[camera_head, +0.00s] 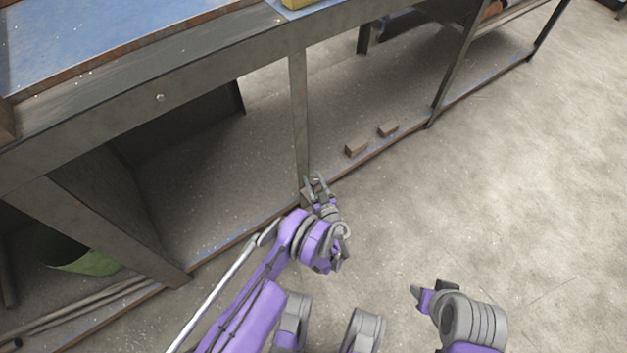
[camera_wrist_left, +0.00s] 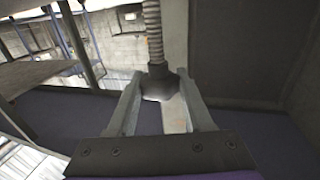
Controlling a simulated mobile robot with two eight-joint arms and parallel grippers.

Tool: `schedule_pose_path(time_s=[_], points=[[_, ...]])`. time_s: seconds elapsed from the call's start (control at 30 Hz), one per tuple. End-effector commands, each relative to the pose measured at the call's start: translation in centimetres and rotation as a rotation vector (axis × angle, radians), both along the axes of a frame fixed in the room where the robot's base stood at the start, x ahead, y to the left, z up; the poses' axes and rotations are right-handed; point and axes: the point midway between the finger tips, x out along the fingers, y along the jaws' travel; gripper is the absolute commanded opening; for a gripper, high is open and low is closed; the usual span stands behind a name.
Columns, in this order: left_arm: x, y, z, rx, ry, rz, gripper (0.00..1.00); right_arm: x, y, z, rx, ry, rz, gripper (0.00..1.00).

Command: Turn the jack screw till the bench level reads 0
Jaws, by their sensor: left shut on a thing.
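The jack screw (camera_wrist_left: 153,35) is a grey threaded rod with a dark faceted nut (camera_wrist_left: 160,83) at its end, seen in the left wrist view. My left gripper (camera_wrist_left: 160,76) is shut on this nut, with one finger on each side. In the head view my left gripper (camera_head: 316,182) is at the foot of the bench's middle leg (camera_head: 299,105), and the screw there is too small to make out. A yellow block (camera_head: 302,4), perhaps the bench level, is cut off by the top edge, and no reading shows. My right gripper (camera_head: 418,291) hangs over the floor, apart from the bench.
The steel bench (camera_head: 160,97) has a blue top (camera_head: 110,40) and a lower shelf (camera_head: 210,165). Two small brown blocks (camera_head: 356,146) (camera_head: 388,129) lie near the shelf's edge. A green container (camera_head: 90,262) and pipes are at lower left. The floor (camera_head: 530,190) at right is clear.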

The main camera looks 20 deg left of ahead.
Motion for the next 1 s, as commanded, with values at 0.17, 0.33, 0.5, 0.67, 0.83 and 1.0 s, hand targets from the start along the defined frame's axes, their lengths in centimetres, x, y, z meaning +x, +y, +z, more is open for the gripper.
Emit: schedule_pose_path(time_s=[0.17, 0.33, 0.5, 0.67, 0.83, 1.0], points=[[0.1, 0.1, 0.2, 0.005, -0.001, 0.000, 0.00, 0.0, 0.0, 0.0, 0.000, 0.000, 0.000, 0.49], [0.1, 0.1, 0.2, 0.004, -0.002, -0.001, 0.74, 0.0, 0.0, 0.0, 0.000, 0.000, 0.000, 0.49], [0.1, 0.0, 0.1, 0.003, -0.002, -0.001, 0.81, 0.0, 0.0, 0.0, 0.000, 0.000, 0.000, 0.49], [0.0, 0.0, 0.1, 0.002, -0.001, -0.002, 0.81, 0.0, 0.0, 0.0, 0.000, 0.000, 0.000, 0.49], [-1.2, -1.0, 0.1, 0.001, -0.001, -0.004, 0.81, 0.0, 0.0, 0.1, 0.000, 0.000, 0.000, 0.49], [-3.9, -3.1, 0.1, 0.001, -0.001, -0.005, 0.81, -0.1, 0.0, 0.3, 0.000, 0.001, 0.000, 0.49]])
